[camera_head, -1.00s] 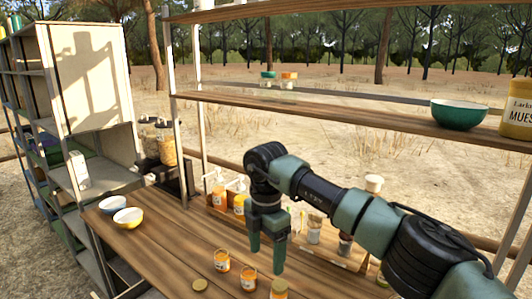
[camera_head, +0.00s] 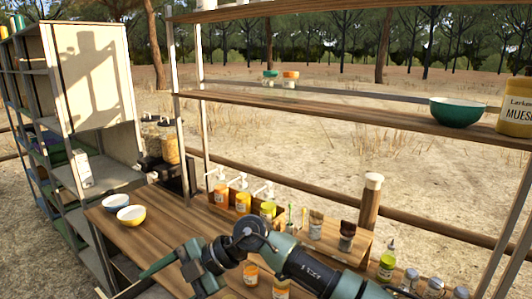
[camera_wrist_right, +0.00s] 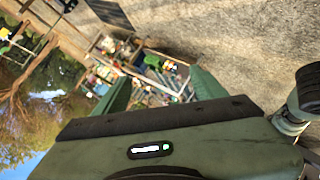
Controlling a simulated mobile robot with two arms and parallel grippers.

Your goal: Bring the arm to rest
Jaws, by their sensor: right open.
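My right arm (camera_head: 310,268) is dark green and black and comes in from the lower right of the head view. Its gripper (camera_head: 172,281) is over the front part of the wooden tabletop, with a green finger pointing left. In the wrist view the two green fingers of the right gripper (camera_wrist_right: 160,86) stand apart with nothing between them. The wrist view is tilted and shows ground, trees and distant clutter beyond the fingers. My left gripper is in neither view.
Two bowls (camera_head: 130,215) stand on the left of the wooden table (camera_head: 160,235). Jars (camera_head: 251,272) are partly hidden behind the arm. A wooden rack (camera_head: 330,240) with bottles and brushes lies behind it. A shelf (camera_head: 330,112) holding a green bowl (camera_head: 456,112) spans above.

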